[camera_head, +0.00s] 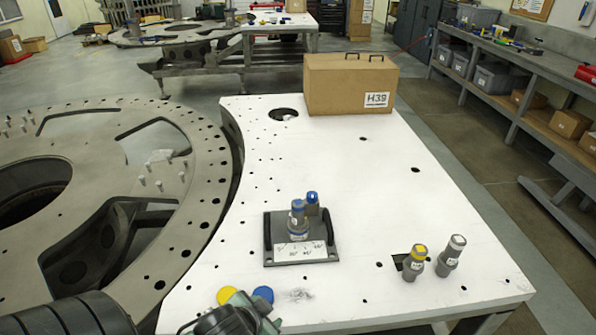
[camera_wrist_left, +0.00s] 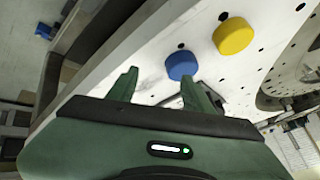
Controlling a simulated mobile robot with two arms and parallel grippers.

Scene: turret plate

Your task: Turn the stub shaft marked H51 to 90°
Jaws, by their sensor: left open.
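Two blue-topped stub shafts stand close together on a dark grey fixture plate (camera_head: 284,256) on the white plate: a front one (camera_head: 298,220) and one just behind it (camera_head: 312,204). A white angle scale (camera_head: 300,251) lies at the fixture's front. A yellow-topped shaft (camera_head: 415,262) and a grey-topped shaft (camera_head: 452,255) stand to the right. I cannot read H51 on any of them. My left gripper (camera_head: 250,303) is low at the front edge, well short of the fixture. In the wrist view it (camera_wrist_left: 160,85) is open and empty. My right gripper is not in view.
A blue disc (camera_head: 263,294) and a yellow disc (camera_head: 228,295) lie beside my left gripper. A brown case (camera_head: 350,84) labelled H39 stands at the back of the white plate (camera_head: 380,200). A large metal ring (camera_head: 205,190) borders it on the left. The plate's middle right is clear.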

